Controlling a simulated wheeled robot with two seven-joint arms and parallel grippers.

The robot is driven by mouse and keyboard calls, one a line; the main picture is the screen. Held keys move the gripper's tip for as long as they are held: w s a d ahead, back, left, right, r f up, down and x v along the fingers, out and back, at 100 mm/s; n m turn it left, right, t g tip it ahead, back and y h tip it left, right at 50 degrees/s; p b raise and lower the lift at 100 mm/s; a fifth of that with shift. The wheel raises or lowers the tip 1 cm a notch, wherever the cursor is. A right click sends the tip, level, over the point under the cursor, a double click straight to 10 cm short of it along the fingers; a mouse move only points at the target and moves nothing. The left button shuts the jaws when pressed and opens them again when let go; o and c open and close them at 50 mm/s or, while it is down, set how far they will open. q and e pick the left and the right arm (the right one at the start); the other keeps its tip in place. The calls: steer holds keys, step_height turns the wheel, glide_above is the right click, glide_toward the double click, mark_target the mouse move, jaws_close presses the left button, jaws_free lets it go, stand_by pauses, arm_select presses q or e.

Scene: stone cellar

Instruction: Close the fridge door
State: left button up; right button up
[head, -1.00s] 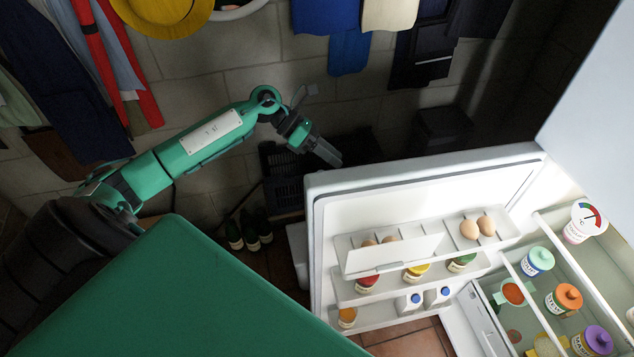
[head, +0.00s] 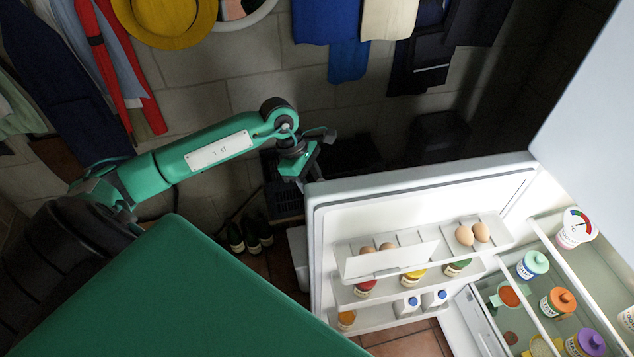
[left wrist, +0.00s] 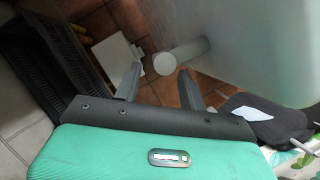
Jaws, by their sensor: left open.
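The fridge door (head: 420,188) stands wide open, its inner side with racks facing me. The fridge (head: 590,110) is at the right, its lit interior showing. My left gripper (head: 298,166) is at the door's free far-left corner, on the outer side; its fingertips are hidden there. In the left wrist view my left gripper (left wrist: 159,82) is open and points down. A pale round bar (left wrist: 182,56), probably the door handle, shows near and between the fingertips; I cannot tell whether they touch. The door's outer face (left wrist: 255,45) fills the upper right there. My right gripper is not in view.
The door racks hold eggs (head: 472,235), jars and cartons (head: 434,299). Jars (head: 532,264) stand on the fridge shelf. A dark crate (head: 283,198) and bottles (head: 250,236) are on the floor behind the door. Clothes (head: 325,25) hang on the stone wall.

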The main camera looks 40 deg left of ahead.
arm_select(q)
steer(key=shift+p+x, duration=0.3)
steer(key=shift+x, duration=1.3)
jaws_close()
